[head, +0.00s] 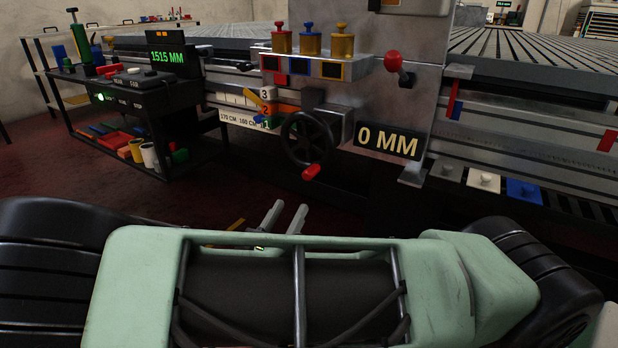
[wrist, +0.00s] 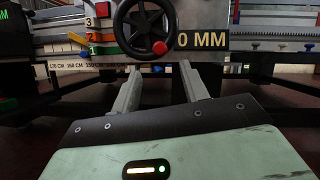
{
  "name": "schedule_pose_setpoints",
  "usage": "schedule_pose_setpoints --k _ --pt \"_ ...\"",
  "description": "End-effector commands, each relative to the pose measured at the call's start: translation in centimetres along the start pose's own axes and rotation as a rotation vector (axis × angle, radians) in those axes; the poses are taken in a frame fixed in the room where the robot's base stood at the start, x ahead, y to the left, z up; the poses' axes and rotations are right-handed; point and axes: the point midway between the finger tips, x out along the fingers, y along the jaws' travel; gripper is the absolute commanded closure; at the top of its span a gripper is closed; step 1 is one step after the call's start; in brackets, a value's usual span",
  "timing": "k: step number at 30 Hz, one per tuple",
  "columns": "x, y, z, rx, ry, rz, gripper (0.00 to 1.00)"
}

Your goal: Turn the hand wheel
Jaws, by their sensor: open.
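The hand wheel (head: 306,138) is black with spokes and sits on the front of the machine, left of the "0 MM" display (head: 389,141). Its red knob (head: 311,172) is at the bottom of the rim. The wheel also shows at the top of the wrist view (wrist: 148,25), with the knob (wrist: 159,47) at its lower right. My gripper (head: 284,215) is low in front of the machine, below the wheel and apart from it. In the wrist view its two grey fingers (wrist: 160,82) are spread with nothing between them. My arm hides part of the gripper in the head view.
A black cart (head: 135,105) with a "1515 MM" display, cups and coloured parts stands at left. Colour-topped cylinders (head: 311,42) and a red-ball lever (head: 393,62) are above the wheel. White and blue plates (head: 484,180) are at right. Floor between my arm and the machine is clear.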

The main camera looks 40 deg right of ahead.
Motion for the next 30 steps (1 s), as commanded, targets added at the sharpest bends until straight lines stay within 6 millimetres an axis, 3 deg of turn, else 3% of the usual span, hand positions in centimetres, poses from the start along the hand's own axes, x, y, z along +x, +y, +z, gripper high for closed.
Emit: schedule_pose_setpoints --k 9,15,21,30 --pt "6.6 0.0 -0.4 0.001 0.003 -0.005 0.56" --pt "9.8 0.0 -0.3 0.001 0.003 -0.004 0.56" --pt "11.3 0.0 -0.2 0.001 0.002 -0.001 0.56" --pt "11.5 0.0 -0.1 0.000 0.002 0.000 0.56"
